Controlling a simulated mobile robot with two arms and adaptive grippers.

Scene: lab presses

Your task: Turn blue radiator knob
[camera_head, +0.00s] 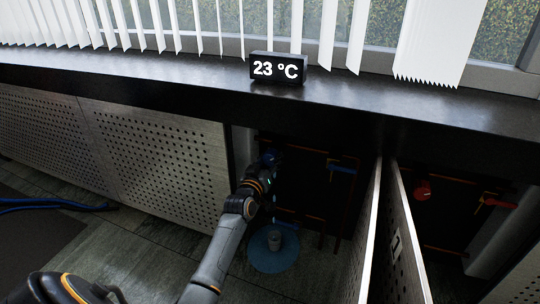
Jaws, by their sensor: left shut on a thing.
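My right gripper does not show.
A black display (277,69) reading 23 °C stands on the dark sill (180,82). Open perforated doors (398,235) stand right of the arm. A red knob (423,190) is farther right.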

